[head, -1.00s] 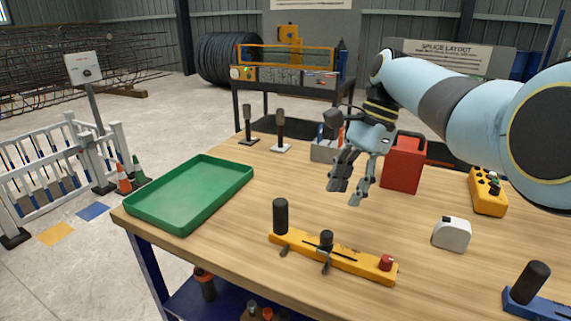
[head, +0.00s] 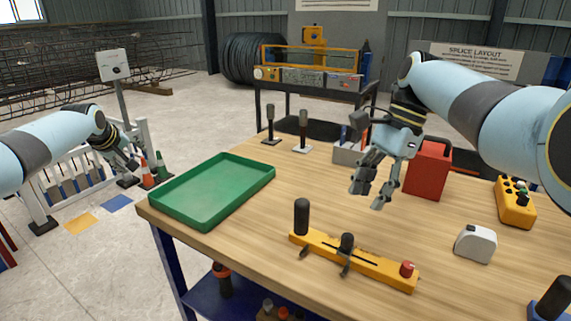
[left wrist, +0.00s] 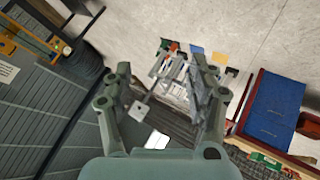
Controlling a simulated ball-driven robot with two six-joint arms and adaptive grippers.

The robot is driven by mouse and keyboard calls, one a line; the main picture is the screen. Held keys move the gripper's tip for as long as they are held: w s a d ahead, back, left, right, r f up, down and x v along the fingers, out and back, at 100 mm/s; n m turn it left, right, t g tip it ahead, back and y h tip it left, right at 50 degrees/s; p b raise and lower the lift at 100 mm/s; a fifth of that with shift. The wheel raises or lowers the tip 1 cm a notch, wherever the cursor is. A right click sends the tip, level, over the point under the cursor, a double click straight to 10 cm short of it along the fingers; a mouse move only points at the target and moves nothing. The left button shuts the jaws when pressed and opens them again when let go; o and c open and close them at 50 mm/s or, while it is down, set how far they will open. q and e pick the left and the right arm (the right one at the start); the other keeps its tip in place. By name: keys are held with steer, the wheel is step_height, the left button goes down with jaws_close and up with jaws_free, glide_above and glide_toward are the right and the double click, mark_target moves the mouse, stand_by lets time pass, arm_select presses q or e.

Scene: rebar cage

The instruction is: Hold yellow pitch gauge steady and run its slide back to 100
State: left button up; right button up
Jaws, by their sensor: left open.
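The yellow pitch gauge (head: 376,267) lies flat on the wooden table near its front edge. It has a black upright handle (head: 302,216) at its left end, a dark-knobbed slide (head: 347,243) near its middle and a red knob (head: 407,269) at its right end. My right gripper (head: 369,194) hangs open and empty above the table, behind the gauge and not touching it. My left gripper (head: 133,166) is off to the left, beyond the green tray, clear of the table. In the left wrist view its fingers (left wrist: 162,90) are apart with nothing between them.
A green tray (head: 158,203) sits at the table's left. A red can (head: 428,170), a white tape-measure-like box (head: 475,244) and a yellow control box (head: 515,203) stand to the right. Two dark-handled tools (head: 303,130) stand at the back. Wood between tray and gauge is clear.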

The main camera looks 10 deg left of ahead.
arm_select(q)
steer(key=w+d+r, duration=0.4)
steer(key=d, duration=0.1)
step_height(320, 180, up, 2)
steer(key=n+g+h, duration=0.3)
steer(key=n+g, duration=0.5)
steer(key=n, duration=0.2)
glide_above(303, 201)
steer(key=shift+r, duration=0.15)
steer(key=shift+s+f+n, duration=0.1)
steer(key=shift+f+n, duration=0.15)
steer(key=shift+n, duration=0.05)
step_height(303, 201, down, 10)
steer(key=shift+f, duration=0.1)
